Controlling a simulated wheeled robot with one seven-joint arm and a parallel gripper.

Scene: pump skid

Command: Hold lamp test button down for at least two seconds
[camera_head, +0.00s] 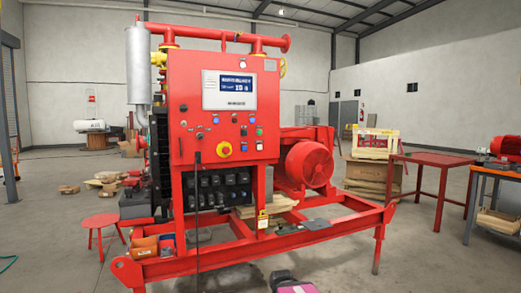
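The red control panel (176,100) stands upright at the picture's centre on the red pump skid. It has a lit screen (228,90) near its top. A yellow rotary knob with a red centre (223,149) sits lower down. Labels are too small to read, so I cannot tell which is the lamp test button.
The skid's red frame (330,232) runs along the front. A red stool (100,222) stands left of it, and small boxes (145,247) sit on its left end. A red table (432,158) and a workbench (495,170) stand at right. Floor is open at front left.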

